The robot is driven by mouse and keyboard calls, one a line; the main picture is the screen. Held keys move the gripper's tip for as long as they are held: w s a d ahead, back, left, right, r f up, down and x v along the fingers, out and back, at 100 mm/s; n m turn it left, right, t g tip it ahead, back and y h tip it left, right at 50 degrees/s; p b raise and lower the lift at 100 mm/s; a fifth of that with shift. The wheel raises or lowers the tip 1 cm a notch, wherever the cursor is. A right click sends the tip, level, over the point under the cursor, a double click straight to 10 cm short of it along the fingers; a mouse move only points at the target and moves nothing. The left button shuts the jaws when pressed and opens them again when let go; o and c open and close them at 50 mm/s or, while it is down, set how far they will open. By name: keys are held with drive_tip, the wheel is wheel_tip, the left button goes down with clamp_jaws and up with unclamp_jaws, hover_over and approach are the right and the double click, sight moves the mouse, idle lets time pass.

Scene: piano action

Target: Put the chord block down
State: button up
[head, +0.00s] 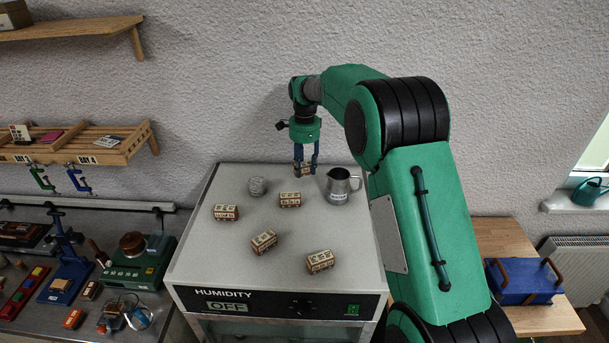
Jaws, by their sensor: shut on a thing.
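My gripper (306,162) points down over the back of the grey cabinet top (200,262). It is shut on a small wooden chord block (308,169), which shows partly between the fingers. Whether the held block touches the top or hangs above it, I cannot tell. Other similar lettered blocks stand on the cabinet top: one (290,200) just in front of the gripper, one (226,213) at the left, one (264,242) in the middle and one (320,261) at the front right. The lettering is too small to read.
A metal pitcher (340,188) stands close to the right of the gripper. The cabinet front reads HUMIDITY OFF. A cluttered workbench (150,325) is at left, and a blue box (522,281) sits on a wooden table at right.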

sight(305, 174)
drive_tip(key=shift+f, duration=0.1)
drive_tip(key=shift+f, duration=1.65)
drive_tip(key=shift+f, duration=0.2)
drive_tip(key=o, duration=1.1)
drive_tip(key=shift+o, duration=0.2)
drive_tip(key=shift+r, duration=0.15)
wheel_tip(305, 174, up, 12)
drive_tip(key=shift+f, duration=0.1)
